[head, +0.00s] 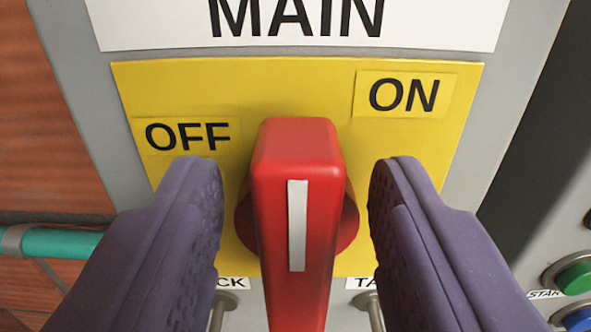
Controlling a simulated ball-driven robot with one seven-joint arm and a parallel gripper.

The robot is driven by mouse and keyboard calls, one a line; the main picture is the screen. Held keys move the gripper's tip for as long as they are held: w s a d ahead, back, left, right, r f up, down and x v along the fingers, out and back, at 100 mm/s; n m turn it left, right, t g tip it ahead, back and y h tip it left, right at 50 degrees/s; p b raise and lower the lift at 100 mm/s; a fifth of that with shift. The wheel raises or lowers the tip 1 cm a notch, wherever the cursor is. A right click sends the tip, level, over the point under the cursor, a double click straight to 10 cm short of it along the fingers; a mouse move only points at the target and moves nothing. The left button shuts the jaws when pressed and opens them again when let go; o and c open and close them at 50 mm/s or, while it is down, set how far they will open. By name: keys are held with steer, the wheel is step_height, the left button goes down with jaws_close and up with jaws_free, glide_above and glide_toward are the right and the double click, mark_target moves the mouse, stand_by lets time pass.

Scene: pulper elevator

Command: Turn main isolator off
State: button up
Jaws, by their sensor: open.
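The main isolator is a red handle (300,160) with a white stripe, on a round red base against a yellow plate (290,85). The handle stands about upright in the picture. OFF is marked to its upper left (187,136) and ON to its upper right (404,94). My gripper (294,200) is open, with one purple finger on each side of the handle. A gap shows between each finger and the handle. The handle's lower end runs out of the bottom of the picture.
A white MAIN sign (295,25) is above the yellow plate on a grey panel (520,70). Below are partly hidden labels and metal hooks or loops. A green button (574,277) and a blue button (580,318) are at lower right. A teal pipe (60,242) is at left.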

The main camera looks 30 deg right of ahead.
jaws_close()
steer(key=shift+n+b, duration=0.3)
steer(key=shift+b, duration=0.2)
steer(key=n+b, duration=0.2)
steer(key=b, duration=0.2)
steer(key=shift+w+a+f+n, duration=0.2)
steer(key=shift+a+f+n, duration=0.1)
steer(key=shift+a+n, duration=0.1)
steer(key=n+b, duration=0.1)
steer(key=b, duration=0.1)
steer(key=n+b, duration=0.4)
steer(key=shift+w+a+f, duration=0.25)
steer(key=shift+a, duration=0.1)
steer(key=n+b, duration=0.3)
steer(key=f+n+b, duration=0.1)
steer(key=n+b, duration=0.1)
steer(key=shift+w+a, duration=0.15)
steer(key=shift+a, duration=0.1)
steer(key=n+b, duration=0.4)
steer(key=shift+f+n, duration=0.25)
steer(key=shift+n, duration=0.05)
steer(key=shift+b, duration=0.35)
